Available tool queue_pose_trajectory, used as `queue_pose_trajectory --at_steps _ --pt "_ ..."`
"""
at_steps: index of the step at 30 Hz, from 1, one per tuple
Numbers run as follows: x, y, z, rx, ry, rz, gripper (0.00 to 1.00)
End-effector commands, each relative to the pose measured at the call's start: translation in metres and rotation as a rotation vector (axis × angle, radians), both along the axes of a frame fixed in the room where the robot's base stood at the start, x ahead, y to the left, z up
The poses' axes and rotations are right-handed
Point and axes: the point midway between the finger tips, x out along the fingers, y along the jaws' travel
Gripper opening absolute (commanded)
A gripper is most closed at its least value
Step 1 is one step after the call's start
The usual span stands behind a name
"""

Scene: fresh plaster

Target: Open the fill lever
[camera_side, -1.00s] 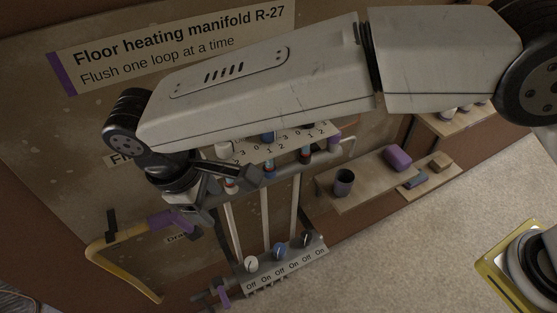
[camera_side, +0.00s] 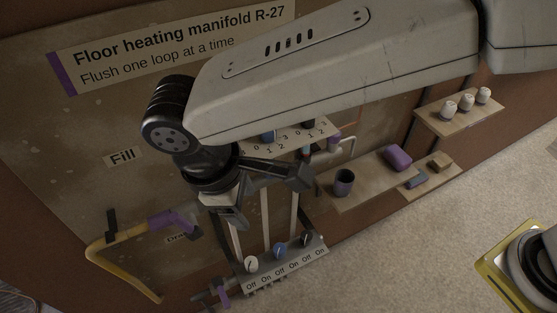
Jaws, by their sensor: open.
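My gripper (camera_side: 266,197) is open and empty, jaws spread in front of the manifold's vertical pipes. A purple lever (camera_side: 172,221) sits below my wrist and to the left of my jaws, by a partly covered label that seems to begin "Dra".
A yellow hose (camera_side: 118,270) curves at the lower left. A strip with On/Off knobs (camera_side: 288,266) is below my gripper. A shelf (camera_side: 352,200) with a dark cup (camera_side: 343,182) and purple block (camera_side: 397,157) is right. A higher shelf holds white knobs (camera_side: 466,103).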

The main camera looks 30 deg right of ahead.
Motion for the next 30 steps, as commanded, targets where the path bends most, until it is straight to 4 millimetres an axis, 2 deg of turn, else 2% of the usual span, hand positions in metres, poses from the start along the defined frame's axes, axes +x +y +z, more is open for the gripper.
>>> queue_pose_trajectory --at_steps 3,5,9,10,17,30 --pt "0.0 0.0 0.0 0.0 0.0 0.0 0.63" --pt "0.0 0.0 0.0 0.0 0.0 0.0 0.47" --pt "0.001 0.001 -0.003 0.009 -0.004 0.002 0.02" --pt "0.002 0.001 -0.004 0.013 -0.007 0.003 0.0" --pt "0.01 0.004 -0.027 0.09 -0.048 0.023 0.0" --pt "0.032 0.015 -0.089 0.365 -0.196 0.092 0.0"
